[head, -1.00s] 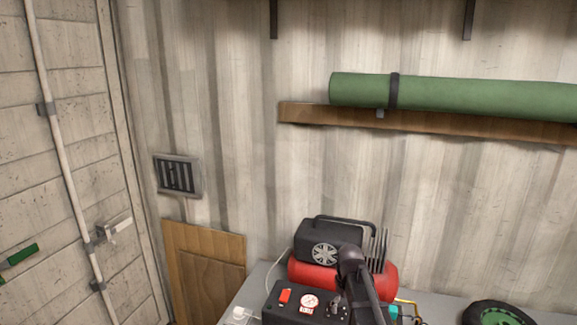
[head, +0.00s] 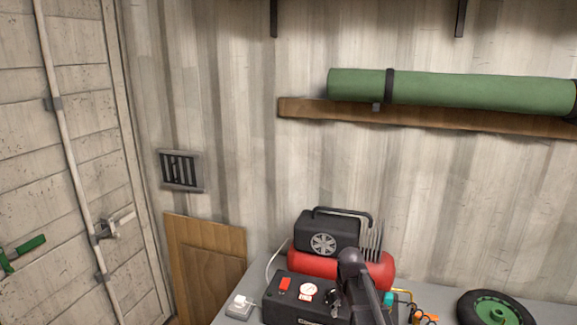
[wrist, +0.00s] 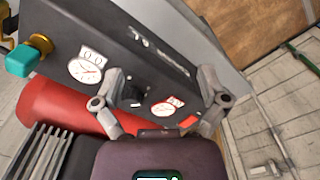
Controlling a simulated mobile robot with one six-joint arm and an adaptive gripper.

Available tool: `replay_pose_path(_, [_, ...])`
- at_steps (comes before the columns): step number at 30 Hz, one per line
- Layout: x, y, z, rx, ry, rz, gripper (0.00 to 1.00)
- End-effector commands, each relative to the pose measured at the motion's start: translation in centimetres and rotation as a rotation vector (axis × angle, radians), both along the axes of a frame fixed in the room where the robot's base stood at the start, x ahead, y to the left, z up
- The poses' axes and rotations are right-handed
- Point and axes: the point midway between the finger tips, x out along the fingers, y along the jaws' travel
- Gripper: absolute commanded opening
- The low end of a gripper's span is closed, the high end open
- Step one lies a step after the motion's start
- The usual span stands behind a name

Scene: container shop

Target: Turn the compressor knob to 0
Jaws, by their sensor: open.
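The compressor has a red tank (head: 380,271) and a black control panel (head: 282,304), and stands on the bench in the head view. In the wrist view the panel (wrist: 120,45) shows two white gauges, one (wrist: 86,68) left and one (wrist: 167,106) right, and a red switch (wrist: 188,121). A small dark knob (wrist: 134,92) sits between the gauges, partly hidden by my left-hand finger. My gripper (wrist: 161,75) is open, with its fingers spread over the panel and the knob between them, nearer the left-hand finger. The knob's setting is too small to read.
A white plug or socket (head: 240,306) is at the bench's left. A shelf (head: 300,108) with a green roll (head: 450,90) is above.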

Motion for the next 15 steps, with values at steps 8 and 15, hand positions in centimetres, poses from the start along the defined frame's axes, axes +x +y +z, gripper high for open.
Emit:
replay_pose_path(8, [-3.3,0.1,-2.3,0.000,0.000,-0.084,0.93])
replay_pose_path(15, [-7.8,0.2,-5.3,-0.001,0.001,-0.212,0.93])
